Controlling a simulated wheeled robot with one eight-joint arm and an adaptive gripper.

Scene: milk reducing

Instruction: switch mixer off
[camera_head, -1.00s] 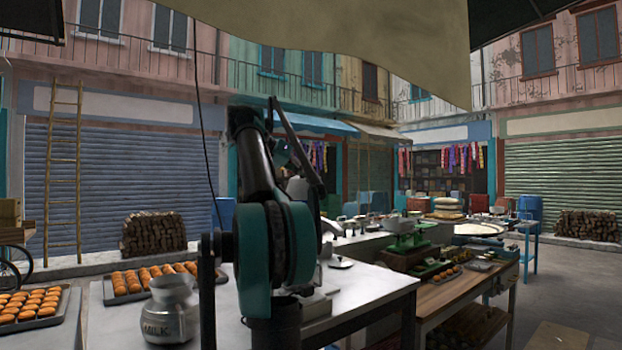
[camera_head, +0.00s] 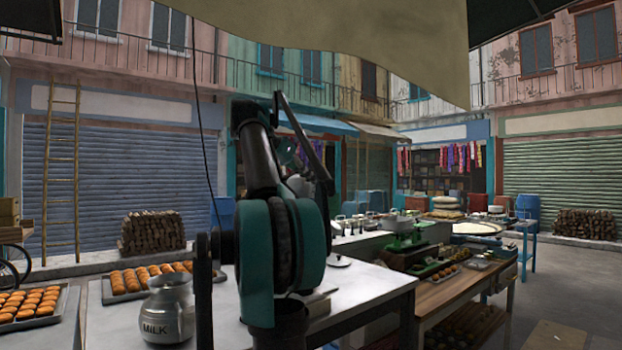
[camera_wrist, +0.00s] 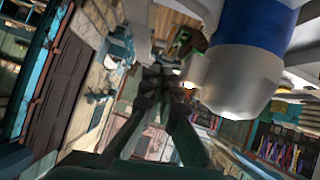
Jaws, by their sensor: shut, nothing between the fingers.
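In the wrist view, my gripper (camera_wrist: 165,78) has its dark fingers converged at the tips, shut with nothing seen between them. A large rounded white and blue body (camera_wrist: 240,75) stands close at the right of the fingers, apparently part of the mixer; I see no clear switch on it. Whether the fingers touch it I cannot tell. In the head view, my arm stands over the grey worktop (camera_head: 375,285) and hides the gripper and most of what lies behind it.
A metal milk pot (camera_head: 167,310) stands left of my arm. Trays of orange-brown pastries (camera_head: 130,280) and (camera_head: 30,308) lie on the left. A wooden stall table (camera_head: 440,300) with a green scale (camera_head: 405,238) and goods stands to the right. Open paving lies at the far right.

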